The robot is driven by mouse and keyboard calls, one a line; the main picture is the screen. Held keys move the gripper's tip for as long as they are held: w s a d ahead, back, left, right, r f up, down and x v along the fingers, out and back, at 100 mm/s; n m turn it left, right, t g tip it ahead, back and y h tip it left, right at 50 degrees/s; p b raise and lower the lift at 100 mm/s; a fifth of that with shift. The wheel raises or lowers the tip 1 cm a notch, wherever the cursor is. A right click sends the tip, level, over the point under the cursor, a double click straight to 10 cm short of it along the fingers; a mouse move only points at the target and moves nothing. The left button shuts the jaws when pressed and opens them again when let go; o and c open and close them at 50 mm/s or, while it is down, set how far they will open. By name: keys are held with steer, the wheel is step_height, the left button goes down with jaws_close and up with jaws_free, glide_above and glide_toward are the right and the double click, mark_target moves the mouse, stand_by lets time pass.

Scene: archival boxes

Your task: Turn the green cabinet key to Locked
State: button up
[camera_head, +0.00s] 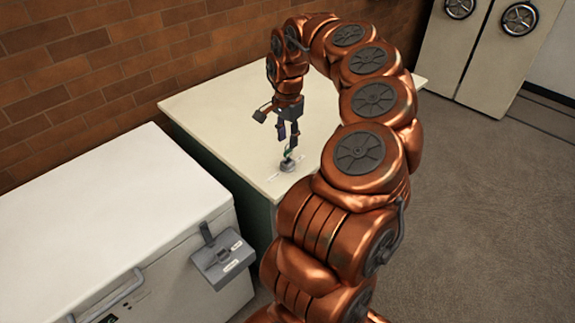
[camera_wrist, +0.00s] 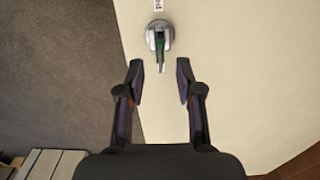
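The green key (camera_wrist: 160,44) sits in a round grey lock (camera_wrist: 159,28) on the pale cabinet top. In the wrist view the key lies ahead of my gripper (camera_wrist: 158,82), roughly in line with the gap between the fingers. The fingers are apart with nothing between them. In the head view my gripper (camera_head: 288,139) points down just above the lock (camera_head: 288,165), and only a bit of the green key (camera_head: 288,153) shows. A white label (camera_wrist: 158,5) by the lock is cut off and too small to read.
A white chest (camera_head: 90,220) with a grey latch box (camera_head: 222,260) stands at the left front. The cabinet top (camera_head: 215,105) is otherwise clear. A brick wall (camera_head: 90,60) is behind, and pale cabinets with round wheels (camera_head: 519,19) stand at the back right.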

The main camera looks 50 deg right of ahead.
mark_target(288, 150)
steer(key=shift+f, duration=2.3)
jaws_close()
